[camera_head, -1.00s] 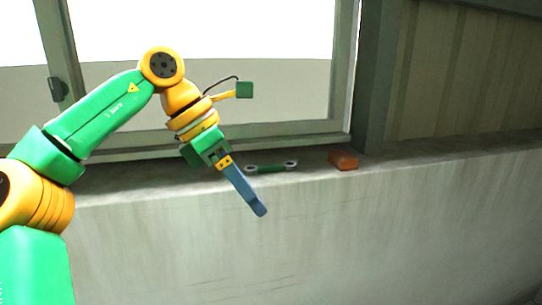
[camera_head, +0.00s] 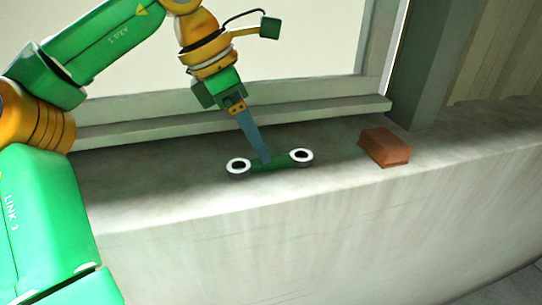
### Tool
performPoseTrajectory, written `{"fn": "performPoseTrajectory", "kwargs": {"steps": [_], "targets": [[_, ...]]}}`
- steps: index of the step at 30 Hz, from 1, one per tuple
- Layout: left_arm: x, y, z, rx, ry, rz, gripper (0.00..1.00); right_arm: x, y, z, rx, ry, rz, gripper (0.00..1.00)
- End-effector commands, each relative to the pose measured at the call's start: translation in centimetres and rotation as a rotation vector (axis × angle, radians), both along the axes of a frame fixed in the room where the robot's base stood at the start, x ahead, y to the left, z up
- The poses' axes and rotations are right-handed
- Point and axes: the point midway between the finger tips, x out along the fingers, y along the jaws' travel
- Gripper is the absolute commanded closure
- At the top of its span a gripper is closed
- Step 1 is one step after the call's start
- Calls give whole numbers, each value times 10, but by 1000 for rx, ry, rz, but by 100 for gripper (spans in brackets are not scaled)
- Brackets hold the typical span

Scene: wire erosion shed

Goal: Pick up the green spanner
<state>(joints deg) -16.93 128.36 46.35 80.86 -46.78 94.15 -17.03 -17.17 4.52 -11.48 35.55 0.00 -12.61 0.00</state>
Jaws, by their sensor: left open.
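The green spanner (camera_head: 281,160) lies flat on the concrete ledge (camera_head: 190,185) below the window. It has a green handle and a pale ring at each end. My left gripper (camera_head: 264,158) points down at the middle of the handle, with its blue-grey fingertip overlapping the handle in the picture. I see the fingers nearly edge-on, as one, so a second finger is hidden. I cannot tell whether the finger touches the spanner. The left gripper is open, and the spanner rests on the ledge. My right gripper is not in view.
A reddish-brown brick (camera_head: 385,148) lies on the ledge to the right of the spanner. The window frame (camera_head: 330,92) rises behind the ledge. The ledge's front edge drops to a wall face. The ledge left of the spanner is clear.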

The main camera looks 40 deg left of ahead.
Motion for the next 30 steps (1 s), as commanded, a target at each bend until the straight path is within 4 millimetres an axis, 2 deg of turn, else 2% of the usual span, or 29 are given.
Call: {"fn": "performPoseTrajectory", "kwargs": {"steps": [3,6,12,13,14,20,30], "targets": [[7,-7,-20,-2,5,-2,32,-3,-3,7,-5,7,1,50],[11,-10,-31,-1,2,0,32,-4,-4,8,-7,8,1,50],[12,-10,-33,-1,-1,3,32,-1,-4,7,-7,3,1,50],[12,-10,-33,-1,-1,3,36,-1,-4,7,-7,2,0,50],[12,-10,-33,-1,-1,3,44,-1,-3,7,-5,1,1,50],[12,-10,-33,-1,-1,2,98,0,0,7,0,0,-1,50],[12,-10,-33,-2,-2,2,100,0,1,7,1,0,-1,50]]}}
